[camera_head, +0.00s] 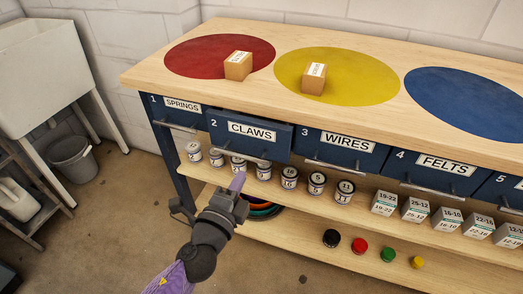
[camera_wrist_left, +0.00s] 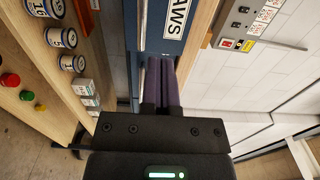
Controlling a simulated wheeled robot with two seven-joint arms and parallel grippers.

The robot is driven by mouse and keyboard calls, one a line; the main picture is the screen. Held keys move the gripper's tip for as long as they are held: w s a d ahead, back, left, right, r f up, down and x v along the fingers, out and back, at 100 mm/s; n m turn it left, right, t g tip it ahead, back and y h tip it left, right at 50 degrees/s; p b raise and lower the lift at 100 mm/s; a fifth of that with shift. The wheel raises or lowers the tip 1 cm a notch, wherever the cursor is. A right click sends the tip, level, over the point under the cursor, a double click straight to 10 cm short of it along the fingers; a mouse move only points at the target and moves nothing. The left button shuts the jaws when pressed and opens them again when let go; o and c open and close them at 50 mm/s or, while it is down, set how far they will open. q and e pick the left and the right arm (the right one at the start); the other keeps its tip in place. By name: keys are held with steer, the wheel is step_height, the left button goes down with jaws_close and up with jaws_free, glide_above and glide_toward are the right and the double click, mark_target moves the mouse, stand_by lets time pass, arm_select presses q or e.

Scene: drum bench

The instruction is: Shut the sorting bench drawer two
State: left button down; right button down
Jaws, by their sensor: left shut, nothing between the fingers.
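Drawer two (camera_head: 252,134) is a dark blue front labelled "2 CLAWS". It stands out a little from the bench, ahead of its neighbours. Its label and front also show in the left wrist view (camera_wrist_left: 174,45), turned sideways. My left gripper (camera_head: 238,182) is shut and empty, with purple fingers pointing up at the drawer from below and in front. In the left wrist view the shut fingers (camera_wrist_left: 170,82) lie close to the drawer front, beside its metal handle; whether they touch it I cannot tell. My right gripper is in neither view.
The wooden sorting bench (camera_head: 230,30) has red, yellow and blue discs, with two small boxes on top. Drawers one (camera_head: 180,112), three (camera_head: 340,150) and four (camera_head: 436,172) look shut. Tins (camera_head: 289,178) and cartons line the shelf below. A grey bin (camera_head: 73,158) stands left.

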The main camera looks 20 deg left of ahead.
mark_target(260, 142)
arm_select(q)
steer(key=w, duration=0.5)
steer(key=w+b, duration=0.1)
steer(key=w, duration=0.4)
steer(key=shift+d+f, duration=0.15)
steer(key=shift+w, duration=0.1)
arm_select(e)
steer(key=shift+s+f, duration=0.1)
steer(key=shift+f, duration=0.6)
arm_select(q)
steer(key=shift+b, duration=0.3)
